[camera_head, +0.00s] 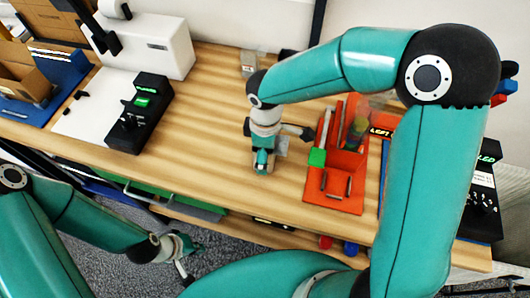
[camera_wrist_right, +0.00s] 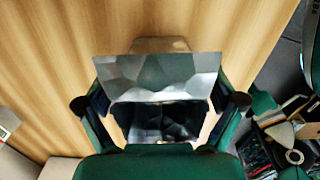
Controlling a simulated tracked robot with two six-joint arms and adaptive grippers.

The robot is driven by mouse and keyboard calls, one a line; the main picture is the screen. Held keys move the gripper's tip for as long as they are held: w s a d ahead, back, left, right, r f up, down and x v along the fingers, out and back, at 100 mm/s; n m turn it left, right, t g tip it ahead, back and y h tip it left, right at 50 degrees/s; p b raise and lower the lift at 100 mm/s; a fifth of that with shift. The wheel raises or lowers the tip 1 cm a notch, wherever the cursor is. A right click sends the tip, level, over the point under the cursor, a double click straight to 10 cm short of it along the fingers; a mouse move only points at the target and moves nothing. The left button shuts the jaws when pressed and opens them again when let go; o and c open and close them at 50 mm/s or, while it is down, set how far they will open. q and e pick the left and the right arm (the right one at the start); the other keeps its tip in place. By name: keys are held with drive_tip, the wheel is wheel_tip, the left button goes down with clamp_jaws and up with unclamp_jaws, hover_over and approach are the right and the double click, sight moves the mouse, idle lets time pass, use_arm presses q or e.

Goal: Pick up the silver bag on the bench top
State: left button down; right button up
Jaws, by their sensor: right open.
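The silver bag (camera_wrist_right: 160,75) is a faceted, shiny grey packet with a dark lower part in the right wrist view. In the head view, only a grey patch of the bag (camera_head: 283,146) shows beside my right gripper, which hides the rest. My right gripper (camera_head: 263,165) is low over the middle of the bench top. Its fingers are open, one on each side of the bag in the right wrist view (camera_wrist_right: 160,104); I cannot tell whether they touch it. My left gripper (camera_head: 188,260) is in front of the bench, over the floor, away from the bag.
A red tray (camera_head: 335,203) with a green block (camera_head: 317,157) stands right of my right gripper. A black device (camera_head: 140,112) and a white machine (camera_head: 155,45) stand to the left. A small clear container (camera_head: 249,65) is at the back. Bare wood lies left of the gripper.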

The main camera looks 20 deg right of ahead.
drive_tip(key=c, duration=1)
drive_tip(key=shift+c, duration=0.2)
